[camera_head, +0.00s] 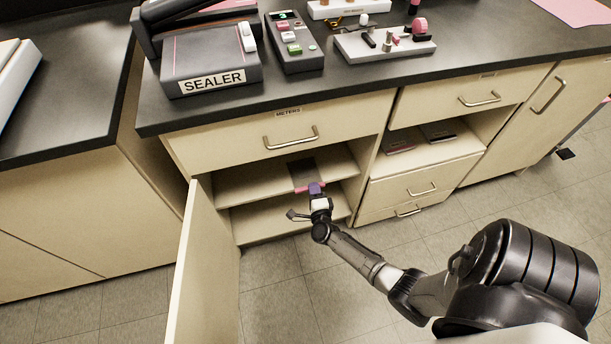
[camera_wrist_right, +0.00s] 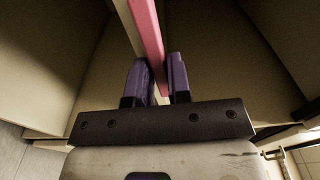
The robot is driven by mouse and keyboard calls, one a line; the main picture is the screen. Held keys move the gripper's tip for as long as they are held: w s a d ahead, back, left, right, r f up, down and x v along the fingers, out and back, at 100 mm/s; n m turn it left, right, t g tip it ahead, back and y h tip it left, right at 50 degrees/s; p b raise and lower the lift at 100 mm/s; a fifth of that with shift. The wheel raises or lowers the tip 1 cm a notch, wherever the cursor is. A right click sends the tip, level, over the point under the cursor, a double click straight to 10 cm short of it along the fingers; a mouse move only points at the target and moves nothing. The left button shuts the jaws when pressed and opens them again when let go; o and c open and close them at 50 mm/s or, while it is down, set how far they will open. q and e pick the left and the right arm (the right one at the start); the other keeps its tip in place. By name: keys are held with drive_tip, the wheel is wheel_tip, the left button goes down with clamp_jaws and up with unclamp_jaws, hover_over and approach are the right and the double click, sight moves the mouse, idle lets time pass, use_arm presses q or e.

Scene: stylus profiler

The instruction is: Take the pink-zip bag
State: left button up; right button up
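The pink-zip bag (camera_head: 302,170) lies on the upper shelf of the open cabinet under the METERS drawer. It looks dark and flat, with its pink zip edge (camera_head: 300,189) towards the front of the shelf. My right gripper (camera_head: 316,189), with purple fingertips, is at that edge. In the right wrist view the pink strip (camera_wrist_right: 148,40) runs down between the two purple fingers (camera_wrist_right: 158,78). The fingers stand apart, and slight gaps show beside the strip. My left gripper is not in view.
The cabinet door (camera_head: 196,270) stands open on the left of the arm. The shelf below (camera_head: 270,218) looks bare. The sealer (camera_head: 210,55) and other devices stand on the dark counter above. An open cubby (camera_head: 420,150) to the right holds dark flat items. The floor in front is clear.

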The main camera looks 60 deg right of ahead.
clamp_jaws()
drive_tip(key=s+d+r+p, duration=0.2)
drive_tip(key=s+r+p, duration=0.7)
drive_tip(key=s+r, duration=0.2)
drive_tip(key=shift+s+d, duration=0.25)
drive_tip(key=shift+d, duration=0.1)
drive_tip(key=shift+w, duration=0.1)
